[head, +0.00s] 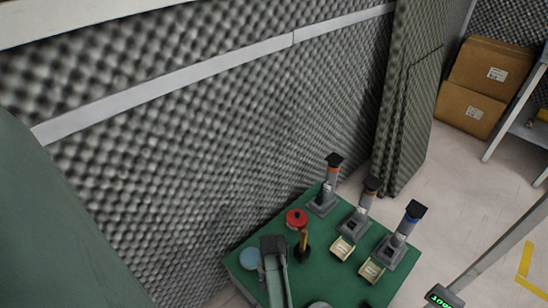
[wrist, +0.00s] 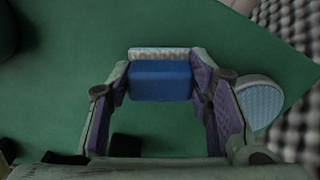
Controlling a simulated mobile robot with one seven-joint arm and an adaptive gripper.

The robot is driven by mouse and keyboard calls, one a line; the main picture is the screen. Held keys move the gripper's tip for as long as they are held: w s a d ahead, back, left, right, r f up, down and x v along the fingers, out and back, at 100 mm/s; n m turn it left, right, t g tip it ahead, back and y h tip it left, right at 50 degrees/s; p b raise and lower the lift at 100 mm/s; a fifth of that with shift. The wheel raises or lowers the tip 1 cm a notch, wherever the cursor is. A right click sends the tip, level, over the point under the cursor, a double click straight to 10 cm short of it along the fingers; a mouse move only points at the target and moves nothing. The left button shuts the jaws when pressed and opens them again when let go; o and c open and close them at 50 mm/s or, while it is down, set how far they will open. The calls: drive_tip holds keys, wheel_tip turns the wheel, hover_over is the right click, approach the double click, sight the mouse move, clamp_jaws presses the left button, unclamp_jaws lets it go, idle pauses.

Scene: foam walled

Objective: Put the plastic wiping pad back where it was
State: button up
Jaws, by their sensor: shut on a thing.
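My gripper (wrist: 160,84) is shut on a blue block with a pale, textured strip along its far side, which I take to be the plastic wiping pad (wrist: 160,80). The pad sits between the two purple-lined fingers, above the green table top (wrist: 70,85). In the head view my gripper (head: 273,245) is over the left part of the table, and the pad is hidden there. Beside the right finger is a light blue, textured round thing (wrist: 258,101). It also shows in the head view (head: 250,258), left of my gripper.
A red round container (head: 296,218) and an upright brown-handled tool (head: 304,243) stand near my gripper. Several grey stands (head: 361,222) with dark tops and small cream trays (head: 342,248) fill the right side. A foam wall (head: 220,130) rises behind the table.

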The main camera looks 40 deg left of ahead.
drive_tip(key=shift+f, duration=0.2)
drive_tip(key=o, duration=1)
drive_tip(key=shift+r, duration=0.1)
wheel_tip(320, 180, up, 12)
drive_tip(key=shift+r, duration=0.1)
drive_tip(key=shift+c, duration=0.3)
